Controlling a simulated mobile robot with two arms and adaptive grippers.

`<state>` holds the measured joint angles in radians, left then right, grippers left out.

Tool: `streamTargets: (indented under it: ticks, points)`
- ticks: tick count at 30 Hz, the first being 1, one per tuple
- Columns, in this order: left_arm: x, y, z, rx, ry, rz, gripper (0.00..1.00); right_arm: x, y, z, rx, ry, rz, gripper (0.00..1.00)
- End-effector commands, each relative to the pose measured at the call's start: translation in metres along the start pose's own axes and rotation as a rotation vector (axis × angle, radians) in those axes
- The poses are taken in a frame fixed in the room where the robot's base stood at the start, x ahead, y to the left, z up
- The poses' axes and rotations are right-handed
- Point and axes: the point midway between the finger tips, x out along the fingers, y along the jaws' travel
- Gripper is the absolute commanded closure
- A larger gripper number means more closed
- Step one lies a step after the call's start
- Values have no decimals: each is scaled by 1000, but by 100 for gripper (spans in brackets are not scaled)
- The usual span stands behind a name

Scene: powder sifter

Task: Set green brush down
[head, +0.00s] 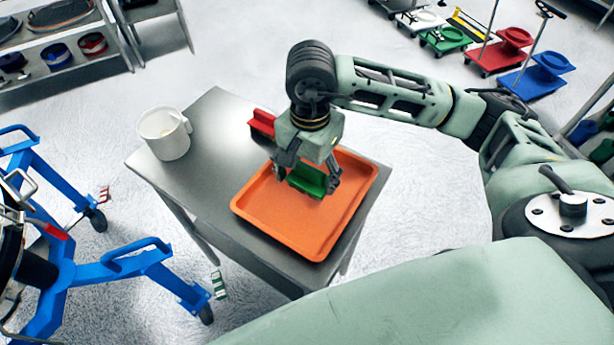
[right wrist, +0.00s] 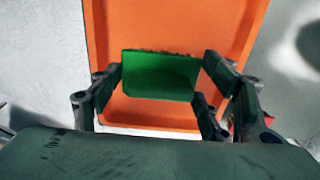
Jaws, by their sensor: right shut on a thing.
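The green brush (head: 308,180) is held between the fingers of my right gripper (head: 308,178), over the orange tray (head: 290,235). In the right wrist view the green brush (right wrist: 160,75) sits between both fingers of the right gripper (right wrist: 160,78), with the orange tray (right wrist: 160,20) behind it. I cannot tell whether the brush touches the tray floor. My left gripper is not in view.
The tray lies on a grey metal table (head: 215,185). A red brush (head: 262,123) is at the tray's far edge, partly behind my gripper. A white jug (head: 164,133) stands at the table's left corner. A blue wheeled frame (head: 110,268) is on the floor at left.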

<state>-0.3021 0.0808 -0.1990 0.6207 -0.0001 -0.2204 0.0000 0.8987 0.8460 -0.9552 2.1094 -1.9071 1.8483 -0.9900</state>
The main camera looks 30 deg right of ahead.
Motion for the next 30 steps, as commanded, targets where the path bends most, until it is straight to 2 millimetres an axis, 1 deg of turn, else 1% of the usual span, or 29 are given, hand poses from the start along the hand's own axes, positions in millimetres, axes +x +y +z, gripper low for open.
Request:
streamTargets:
  ticks: [1, 5, 8, 12, 15, 23, 27, 28, 30]
  points:
    - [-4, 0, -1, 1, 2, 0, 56, 2, -6, -4, 2, -2, 1, 54]
    - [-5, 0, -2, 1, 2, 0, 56, 9, -12, -9, -1, -1, 0, 54]
    - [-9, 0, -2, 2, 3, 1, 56, 19, -12, -9, -2, -2, 4, 54]
    - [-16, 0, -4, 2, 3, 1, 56, 40, -12, -9, -2, -2, 3, 54]
    - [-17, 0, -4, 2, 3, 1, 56, 48, -12, -10, -2, 0, 0, 54]
    - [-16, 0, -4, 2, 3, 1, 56, 50, -13, -10, -2, 0, -2, 54]
    - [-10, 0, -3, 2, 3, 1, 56, 54, -13, -10, -2, 1, -2, 54]
    - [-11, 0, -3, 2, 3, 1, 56, 54, -13, -10, -2, 1, -1, 29]
    - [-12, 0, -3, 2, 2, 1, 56, 53, -13, -10, -2, 0, -1, 23]
